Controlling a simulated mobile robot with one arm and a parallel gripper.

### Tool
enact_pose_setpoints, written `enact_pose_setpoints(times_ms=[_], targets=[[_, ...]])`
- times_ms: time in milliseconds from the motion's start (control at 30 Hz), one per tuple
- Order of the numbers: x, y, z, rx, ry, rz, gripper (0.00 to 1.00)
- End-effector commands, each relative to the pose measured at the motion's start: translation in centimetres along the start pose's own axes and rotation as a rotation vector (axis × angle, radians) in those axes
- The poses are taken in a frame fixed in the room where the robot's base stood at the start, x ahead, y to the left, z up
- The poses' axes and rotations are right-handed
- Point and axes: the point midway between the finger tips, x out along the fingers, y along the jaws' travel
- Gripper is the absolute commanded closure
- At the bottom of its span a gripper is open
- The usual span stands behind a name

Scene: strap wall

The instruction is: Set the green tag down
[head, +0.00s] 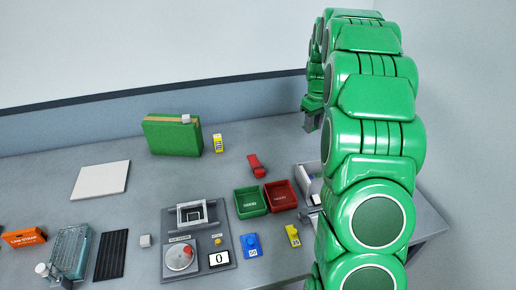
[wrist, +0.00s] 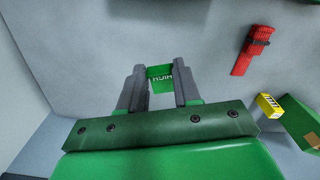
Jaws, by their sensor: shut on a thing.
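The green tag (wrist: 161,73) with light lettering is between the fingertips of my gripper (wrist: 160,88) in the wrist view. The fingers are shut on it, and the grey tabletop (wrist: 90,50) shows behind it. I cannot tell how high it is above the table. In the head view my gripper (head: 311,119) is over the back right of the table, partly behind my arm, and the tag cannot be made out there.
A red clip-like thing (head: 256,165), a yellow box (head: 218,143) and a green block (head: 172,137) stand left of my gripper. Green (head: 250,202) and red (head: 280,196) trays, a scale (head: 197,240), a blue tag (head: 250,246) and a yellow tag (head: 293,236) are nearer the front.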

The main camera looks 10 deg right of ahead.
Motion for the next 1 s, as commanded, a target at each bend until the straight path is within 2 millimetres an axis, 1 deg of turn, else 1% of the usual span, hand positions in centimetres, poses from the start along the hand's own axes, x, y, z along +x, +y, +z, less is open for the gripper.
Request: enact_pose_setpoints(times_ms=[67,167,267,500,567,800,1000], targets=[[-0.1,-0.6,-0.1,-0.009,0.000,0.001,0.95],[-0.2,-2.3,-0.5,-0.031,0.000,0.001,0.95],[-0.2,-5.1,-0.8,-0.066,-0.002,0.000,0.95],[-0.6,-12.8,-1.0,-0.170,-0.003,0.001,0.95],[-0.6,-14.7,-0.9,-0.197,-0.002,0.002,0.95],[-0.5,-22.1,0.5,-0.304,-0.005,0.001,0.95],[-0.4,-27.6,2.2,-0.389,-0.002,0.000,0.95]])
